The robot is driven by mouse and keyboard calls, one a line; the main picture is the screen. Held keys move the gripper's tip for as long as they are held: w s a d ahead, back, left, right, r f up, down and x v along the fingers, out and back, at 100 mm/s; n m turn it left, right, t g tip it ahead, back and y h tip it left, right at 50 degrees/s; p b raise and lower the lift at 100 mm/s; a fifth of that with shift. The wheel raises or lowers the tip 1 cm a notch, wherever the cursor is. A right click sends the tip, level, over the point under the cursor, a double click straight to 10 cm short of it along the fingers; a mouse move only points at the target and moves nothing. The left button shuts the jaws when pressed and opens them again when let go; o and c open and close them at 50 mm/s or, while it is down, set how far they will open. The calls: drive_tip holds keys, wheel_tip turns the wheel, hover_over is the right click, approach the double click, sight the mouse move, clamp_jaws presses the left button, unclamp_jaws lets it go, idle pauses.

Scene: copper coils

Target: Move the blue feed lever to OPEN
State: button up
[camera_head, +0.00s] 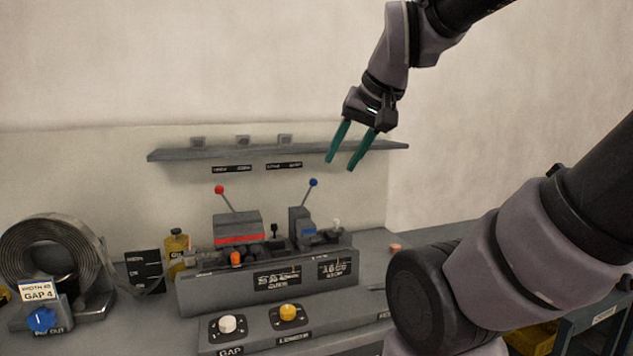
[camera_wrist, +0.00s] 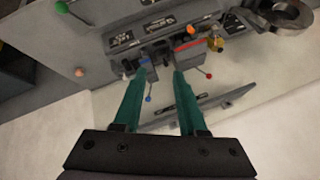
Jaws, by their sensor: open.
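The blue feed lever has a thin rod with a blue ball knob (camera_head: 313,182) and rises from a grey block with a blue label (camera_head: 309,231) on the machine. In the head view its rod leans slightly right. The blue knob (camera_wrist: 148,99) also shows in the wrist view, close beside the left finger in the picture. My gripper (camera_head: 339,164) is open and empty, in the air above and to the right of the lever. Its two green fingers (camera_wrist: 164,75) point toward the machine. No contact with the lever is visible. The lever's OPEN marking is too small to read.
A red-knobbed lever (camera_head: 219,189) stands left of the blue one. A shelf (camera_head: 200,154) runs along the wall behind both levers. A metal coil (camera_head: 40,255), a yellow bottle (camera_head: 176,247), white (camera_head: 227,323) and yellow (camera_head: 288,312) knobs are on the bench.

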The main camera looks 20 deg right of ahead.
drive_tip(key=shift+w+f, duration=0.1)
clamp_jaws()
drive_tip(key=w+f+m+g+y, duration=0.1)
drive_tip(key=w+f+g+y, duration=0.1)
drive_tip(key=w+f+y, duration=0.5)
drive_tip(key=w+f+m+g+y, duration=0.1)
drive_tip(key=w+f+g+y, duration=0.15)
drive_tip(key=w, duration=0.85)
drive_tip(key=w+d+f+m+t, duration=0.3)
drive_tip(key=w+d+t, duration=0.1)
drive_tip(key=d, duration=0.3)
drive_tip(key=w+d+f+m+t, duration=0.3)
drive_tip(key=w+d+f+t, duration=0.1)
drive_tip(key=d, duration=0.3)
drive_tip(key=w+d+f+m+t, duration=0.2)
drive_tip(key=w+d+f+t, duration=0.2)
drive_tip(key=w+d+t, duration=0.1)
drive_tip(key=shift+w+d+f+m+t, duration=0.25)
drive_tip(key=shift+w+d+m+t, duration=0.15)
drive_tip(key=shift+d+t, duration=0.5)
drive_tip(key=shift+d, duration=0.15)
